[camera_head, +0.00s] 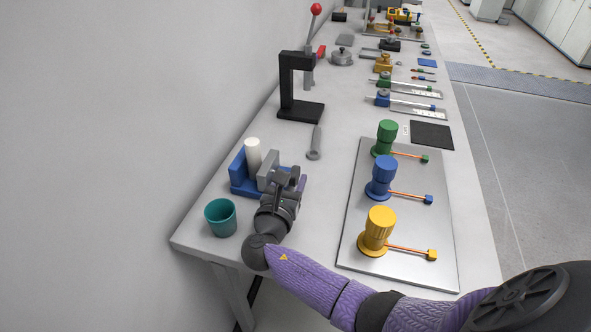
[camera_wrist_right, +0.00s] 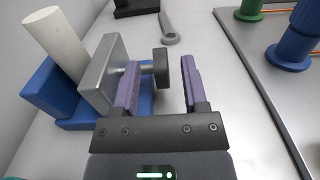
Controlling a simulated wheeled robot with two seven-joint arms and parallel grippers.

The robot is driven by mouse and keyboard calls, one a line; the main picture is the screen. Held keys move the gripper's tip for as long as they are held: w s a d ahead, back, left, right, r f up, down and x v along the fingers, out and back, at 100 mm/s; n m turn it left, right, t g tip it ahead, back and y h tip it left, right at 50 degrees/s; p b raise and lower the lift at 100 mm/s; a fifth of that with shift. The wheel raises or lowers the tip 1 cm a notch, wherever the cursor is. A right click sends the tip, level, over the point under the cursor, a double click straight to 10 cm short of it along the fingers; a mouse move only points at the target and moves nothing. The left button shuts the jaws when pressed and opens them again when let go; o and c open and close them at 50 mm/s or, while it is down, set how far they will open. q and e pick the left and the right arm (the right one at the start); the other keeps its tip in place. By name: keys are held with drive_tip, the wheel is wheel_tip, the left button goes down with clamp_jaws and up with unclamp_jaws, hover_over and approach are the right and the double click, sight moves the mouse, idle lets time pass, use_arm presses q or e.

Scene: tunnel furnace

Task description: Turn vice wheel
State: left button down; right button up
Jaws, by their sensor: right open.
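The vice (camera_head: 238,176) has a blue body at the near left of the bench, close to the wall. It also shows in the right wrist view (camera_wrist_right: 48,91). A white cylinder (camera_head: 253,152) stands upright between its blue back and grey sliding jaw (camera_wrist_right: 97,78). The small dark grey vice wheel (camera_wrist_right: 161,67) sticks out from the jaw on a short shaft. My right gripper (camera_wrist_right: 160,77) is open, one purple-padded finger on each side of the wheel; I cannot tell whether either touches it. In the head view this gripper (camera_head: 287,182) partly hides the wheel. My left gripper is out of view.
A teal cup (camera_head: 220,217) stands left of my right wrist. A metal plate (camera_head: 400,275) with green, blue and yellow valves is on the right. Bare bench separates them.

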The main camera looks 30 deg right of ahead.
sight(295, 169)
drive_tip(key=x, duration=0.3)
drive_tip(key=shift+f+b, duration=0.1)
drive_tip(key=shift+b, duration=0.25)
drive_tip(key=shift+w+d, duration=0.15)
clamp_jaws()
drive_tip(key=shift+r+p, duration=0.25)
drive_tip(key=shift+p, duration=0.25)
drive_tip(key=g+y+p, duration=0.1)
drive_tip(key=p, duration=0.1)
drive_tip(key=g+y+p, duration=0.1)
drive_tip(key=p, duration=0.2)
drive_tip(key=g+y+p, duration=0.1)
drive_tip(key=p, duration=0.2)
drive_tip(key=shift+w+d+r+y, duration=0.1)
drive_tip(key=shift+w+d+y, duration=0.2)
use_arm(q)
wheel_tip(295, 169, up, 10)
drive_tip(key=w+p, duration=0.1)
drive_tip(key=p, duration=0.1)
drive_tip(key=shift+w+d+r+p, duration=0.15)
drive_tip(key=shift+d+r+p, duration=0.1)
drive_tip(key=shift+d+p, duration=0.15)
use_arm(e)
drive_tip(key=shift+d+f+g+y, duration=0.1)
drive_tip(key=shift+f+g+y, duration=0.3)
drive_tip(key=shift+g+y, duration=0.45)
